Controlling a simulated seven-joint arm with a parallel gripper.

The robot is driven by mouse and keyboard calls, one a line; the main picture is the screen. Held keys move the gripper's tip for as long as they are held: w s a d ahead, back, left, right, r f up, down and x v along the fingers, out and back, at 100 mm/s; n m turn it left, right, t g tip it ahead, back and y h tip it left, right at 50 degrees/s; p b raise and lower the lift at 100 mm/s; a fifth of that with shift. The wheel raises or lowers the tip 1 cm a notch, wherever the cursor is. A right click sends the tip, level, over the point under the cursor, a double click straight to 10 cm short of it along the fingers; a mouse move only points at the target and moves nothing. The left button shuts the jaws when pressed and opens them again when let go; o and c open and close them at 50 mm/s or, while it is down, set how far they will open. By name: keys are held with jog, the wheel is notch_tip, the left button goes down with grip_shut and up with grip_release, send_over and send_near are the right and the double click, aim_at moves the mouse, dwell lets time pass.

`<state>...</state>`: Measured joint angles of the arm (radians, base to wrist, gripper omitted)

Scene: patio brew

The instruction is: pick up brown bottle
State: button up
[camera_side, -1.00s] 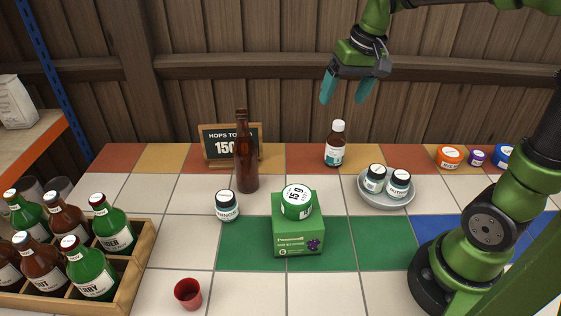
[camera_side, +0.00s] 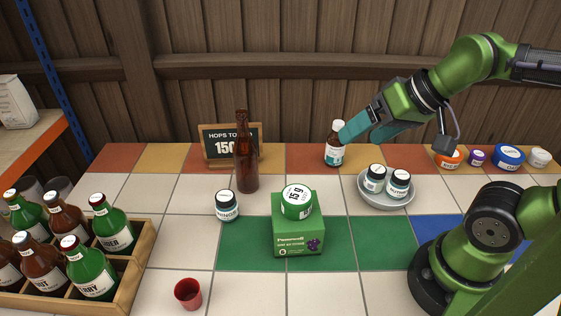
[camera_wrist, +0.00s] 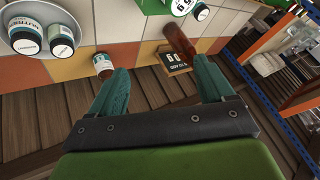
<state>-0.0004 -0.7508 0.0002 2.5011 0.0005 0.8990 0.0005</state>
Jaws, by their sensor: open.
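A tall brown bottle without a label (camera_side: 246,160) stands upright on the back-left of the tiled counter. In the wrist view the tall bottle (camera_wrist: 179,42) lies beyond the gap between my fingers, nearer the right finger. A smaller brown bottle with a white cap and label (camera_side: 334,155) stands at the back middle; it also shows in the wrist view (camera_wrist: 103,65) by the left fingertip. My gripper (camera_side: 362,137) is open and empty, tilted down to the left. Its near fingertip overlaps the small bottle's right side in the side view; I cannot tell whether they touch.
A chalkboard sign (camera_side: 217,160) stands behind the tall bottle. A white jar (camera_side: 227,206), a green box (camera_side: 298,240) with a round container on it, and a plate of jars (camera_side: 366,197) stand nearby. A wooden crate of bottles (camera_side: 142,262) is at left, a red cup (camera_side: 188,293) in front.

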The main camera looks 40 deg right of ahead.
dwell(0.4)
jog(key=c, duration=0.4)
jog(key=n+g+y, duration=0.2)
jog(key=n, duration=0.9)
send_near(238, 120)
jog(key=x, duration=0.5)
jog(key=shift+w+a+f, duration=0.1)
jog(key=shift+w, duration=0.3)
jog(key=shift+d+x, duration=0.15)
jog(key=shift+x, duration=0.75)
jog(key=shift+d+x, duration=0.2)
jog(key=shift+x, duration=0.7)
jog(key=shift+d+x, duration=0.15)
jog(key=shift+x, duration=0.7)
